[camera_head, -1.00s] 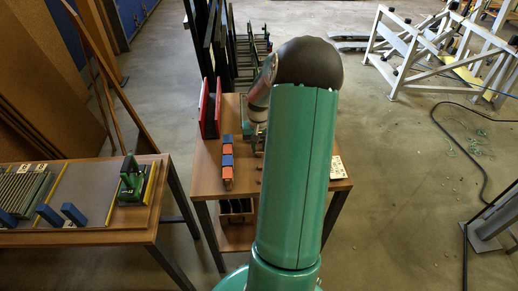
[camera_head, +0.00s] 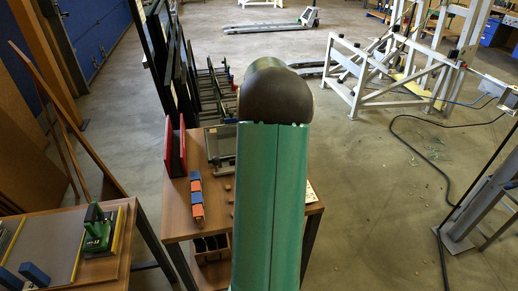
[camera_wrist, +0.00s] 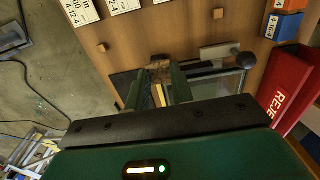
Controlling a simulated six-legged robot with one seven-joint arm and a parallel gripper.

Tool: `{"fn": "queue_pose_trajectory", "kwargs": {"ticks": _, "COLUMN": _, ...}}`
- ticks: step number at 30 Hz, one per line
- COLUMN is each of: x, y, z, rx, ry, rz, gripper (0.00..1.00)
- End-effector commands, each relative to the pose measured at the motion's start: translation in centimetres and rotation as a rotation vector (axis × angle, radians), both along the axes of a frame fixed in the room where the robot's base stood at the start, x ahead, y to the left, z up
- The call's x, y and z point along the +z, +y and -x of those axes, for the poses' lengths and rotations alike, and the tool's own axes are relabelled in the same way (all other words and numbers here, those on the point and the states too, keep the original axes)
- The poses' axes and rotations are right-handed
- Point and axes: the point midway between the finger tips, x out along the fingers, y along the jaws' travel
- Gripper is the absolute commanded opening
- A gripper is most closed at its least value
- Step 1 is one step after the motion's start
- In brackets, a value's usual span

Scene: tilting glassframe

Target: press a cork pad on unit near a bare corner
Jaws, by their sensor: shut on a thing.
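My gripper (camera_wrist: 160,82) shows in the wrist view as two green fingers reaching over the wooden table. It is shut on a small brown piece, likely a cork pad (camera_wrist: 158,68), at the fingertips; the fingers partly hide it. In the head view my upright arm hides the gripper. Small tan cubes, possibly loose cork pads, lie on the table, one at left (camera_wrist: 103,47) and one at top (camera_wrist: 218,13). Black-edged panels (camera_head: 155,45), possibly glass units, stand upright behind the table in the head view. I cannot tell any bare corner.
A dark-framed device with a glassy plate (camera_head: 222,148) sits on the wooden table (camera_head: 183,222). Red upright panels (camera_head: 175,150) and orange-and-blue blocks (camera_head: 197,200) are beside it. A white tilted frame (camera_head: 385,70) stands at right; a black cable (camera_head: 440,175) crosses open floor.

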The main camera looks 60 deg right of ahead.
Motion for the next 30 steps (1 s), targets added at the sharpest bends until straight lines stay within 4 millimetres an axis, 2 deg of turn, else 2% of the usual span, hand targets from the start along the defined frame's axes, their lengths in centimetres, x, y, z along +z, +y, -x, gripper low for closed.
{"fn": "queue_pose_trajectory", "kwargs": {"ticks": 9, "x": -0.5, "y": -0.6, "z": -13.0, "rx": 0.019, "ry": 0.002, "rz": 0.0, "gripper": 0.03}}
{"fn": "queue_pose_trajectory", "kwargs": {"ticks": 13, "x": -0.6, "y": -0.3, "z": -16.9, "rx": 0.005, "ry": -0.002, "rz": 0.001, "gripper": 0.03}}
{"fn": "queue_pose_trajectory", "kwargs": {"ticks": 15, "x": -0.6, "y": -0.1, "z": -18.2, "rx": -0.003, "ry": -0.004, "rz": 0.0, "gripper": 0.03}}
{"fn": "queue_pose_trajectory", "kwargs": {"ticks": 18, "x": -0.6, "y": 0.0, "z": -19.0, "rx": -0.009, "ry": -0.006, "rz": 0.0, "gripper": 0.03}}
{"fn": "queue_pose_trajectory", "kwargs": {"ticks": 30, "x": -0.6, "y": 0.1, "z": -19.2, "rx": -0.011, "ry": -0.005, "rz": 0.001, "gripper": 0.03}}
